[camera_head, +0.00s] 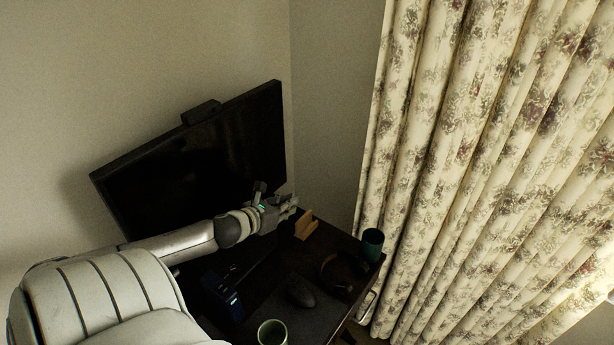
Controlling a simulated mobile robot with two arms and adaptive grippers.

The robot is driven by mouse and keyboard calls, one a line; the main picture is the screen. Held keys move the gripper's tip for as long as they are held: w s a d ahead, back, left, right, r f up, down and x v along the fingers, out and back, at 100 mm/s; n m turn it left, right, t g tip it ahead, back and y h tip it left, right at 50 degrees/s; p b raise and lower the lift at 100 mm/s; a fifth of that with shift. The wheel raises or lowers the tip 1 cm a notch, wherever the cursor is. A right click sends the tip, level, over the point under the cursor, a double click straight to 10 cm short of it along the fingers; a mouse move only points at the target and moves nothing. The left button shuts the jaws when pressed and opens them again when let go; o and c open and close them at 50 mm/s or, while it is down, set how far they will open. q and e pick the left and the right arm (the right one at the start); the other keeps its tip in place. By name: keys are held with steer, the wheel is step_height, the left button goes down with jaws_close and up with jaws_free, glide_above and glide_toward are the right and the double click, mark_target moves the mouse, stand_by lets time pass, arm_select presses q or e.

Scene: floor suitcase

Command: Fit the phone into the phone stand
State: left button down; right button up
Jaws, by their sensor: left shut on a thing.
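The phone stand (306,225), a small light-wood piece, stands on the dark desk near its back right part. My left gripper (289,207) is just to the left of the stand and a little above it, in front of the monitor. It is shut on a thin thing, taken to be the phone, which is mostly hidden by the fingers and too dark to make out. I cannot tell whether the held thing touches the stand. My right gripper is out of view.
A black monitor (190,160) stands behind my left arm. A dark green cup (372,243), headphones (341,272), a mouse (300,292), a pale green cup (272,333) and a blue box (228,303) crowd the desk. A floral curtain (480,150) hangs at right.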

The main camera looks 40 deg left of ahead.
arm_select(q)
steer(key=w+a+f+b, duration=0.2)
steer(key=w+f+b, duration=0.4)
steer(key=b, duration=0.4)
steer(key=w+a+f+b, duration=0.3)
steer(key=w+f+b, duration=0.2)
steer(key=w+b, duration=0.3)
steer(key=shift+w+f+b, duration=0.15)
steer(key=shift+f+b, duration=0.2)
steer(key=shift+b, duration=0.75)
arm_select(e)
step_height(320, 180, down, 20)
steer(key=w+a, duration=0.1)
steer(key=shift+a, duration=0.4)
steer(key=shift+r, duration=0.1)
arm_select(q)
steer(key=c, duration=1.5)
jaws_free()
steer(key=shift+f, duration=0.1)
